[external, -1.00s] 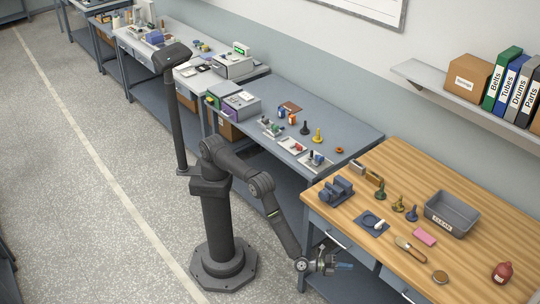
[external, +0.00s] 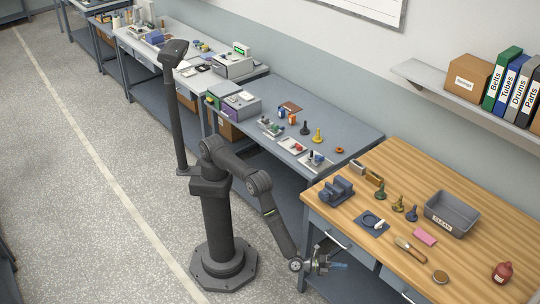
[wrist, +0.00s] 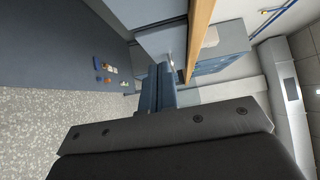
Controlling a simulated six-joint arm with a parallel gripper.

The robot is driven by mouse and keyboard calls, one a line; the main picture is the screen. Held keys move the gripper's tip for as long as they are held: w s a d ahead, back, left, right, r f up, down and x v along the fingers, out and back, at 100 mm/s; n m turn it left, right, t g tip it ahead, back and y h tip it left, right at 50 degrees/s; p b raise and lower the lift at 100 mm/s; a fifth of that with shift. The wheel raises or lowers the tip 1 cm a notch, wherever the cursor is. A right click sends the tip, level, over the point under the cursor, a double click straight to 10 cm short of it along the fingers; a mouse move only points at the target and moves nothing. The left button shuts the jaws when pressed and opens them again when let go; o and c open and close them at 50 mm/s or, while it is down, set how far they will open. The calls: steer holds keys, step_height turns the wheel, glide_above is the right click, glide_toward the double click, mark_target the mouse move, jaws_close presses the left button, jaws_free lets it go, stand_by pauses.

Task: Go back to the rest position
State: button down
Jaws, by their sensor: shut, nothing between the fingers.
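My gripper (external: 340,266) is at the end of my lowered arm, in front of the drawers of the wooden bench and below its top. It is shut and empty. In the wrist view, the closed blue fingers (wrist: 157,88) reach out past the dark wrist housing, with nothing between them. My arm bends down and to the right from its column, clear of the bench top.
A grey-blue bench (external: 340,128) with small parts stands behind. Open floor (external: 110,220) lies left.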

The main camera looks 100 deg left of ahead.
glide_toward(374, 263)
steer(key=w+d, duration=0.2)
steer(key=w, duration=0.1)
steer(key=shift+w+a+f, duration=0.15)
steer(key=shift+w+a, duration=0.95)
steer(key=shift+w, duration=0.1)
steer(key=shift+s, duration=0.1)
steer(key=s+d, duration=0.2)
steer(key=s, duration=1)
steer(key=shift+s+d, duration=0.15)
steer(key=shift+d, duration=0.2)
